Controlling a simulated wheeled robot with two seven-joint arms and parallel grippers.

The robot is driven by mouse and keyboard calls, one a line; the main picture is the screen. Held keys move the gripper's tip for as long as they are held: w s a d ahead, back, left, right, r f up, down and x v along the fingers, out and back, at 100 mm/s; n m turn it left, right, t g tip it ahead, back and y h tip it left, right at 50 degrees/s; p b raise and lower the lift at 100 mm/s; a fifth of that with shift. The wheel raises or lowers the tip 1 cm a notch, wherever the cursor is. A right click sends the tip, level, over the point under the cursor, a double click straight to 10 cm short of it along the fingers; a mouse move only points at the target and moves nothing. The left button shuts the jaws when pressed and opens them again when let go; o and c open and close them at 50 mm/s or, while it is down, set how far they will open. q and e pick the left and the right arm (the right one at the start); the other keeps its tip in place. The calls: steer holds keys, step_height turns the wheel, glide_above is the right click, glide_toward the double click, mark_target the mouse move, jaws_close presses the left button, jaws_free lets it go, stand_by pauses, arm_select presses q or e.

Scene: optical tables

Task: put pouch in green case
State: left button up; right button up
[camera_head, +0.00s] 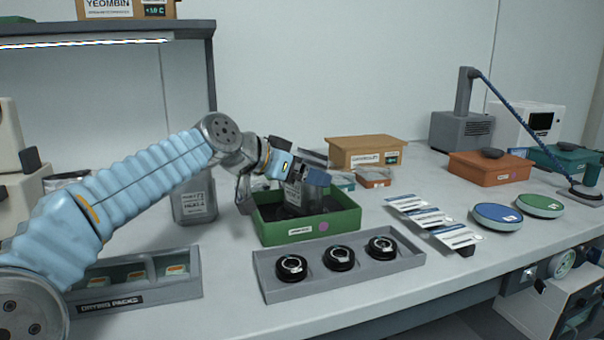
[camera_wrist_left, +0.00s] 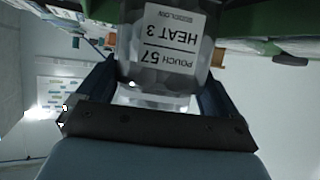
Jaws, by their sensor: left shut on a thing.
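The pouch (camera_wrist_left: 163,70) fills the middle of the left wrist view, upside down, with a white label reading "POUCH 57 HEAT 3". My left gripper (camera_wrist_left: 165,80) is shut on it, with a dark finger on each side. In the head view the left gripper (camera_head: 300,187) reaches over the open green case (camera_head: 290,236), and the lower part of the gripper and pouch is inside its outline. I cannot tell whether the pouch touches the case floor. The green rim also shows in the left wrist view (camera_wrist_left: 270,15). My right gripper is not in view.
A grey tray (camera_head: 318,284) with three black round parts stands in front of the case. A grey jar-like container (camera_head: 194,207) stands left of it, and a drying packs rack (camera_head: 140,296) front left. A cardboard box (camera_head: 366,151) is behind. Flat packets (camera_head: 432,222) lie right.

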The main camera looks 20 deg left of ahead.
arm_select(q)
steer(key=o, duration=1.6)
steer(key=b+v, duration=0.1)
steer(key=v, duration=1.1)
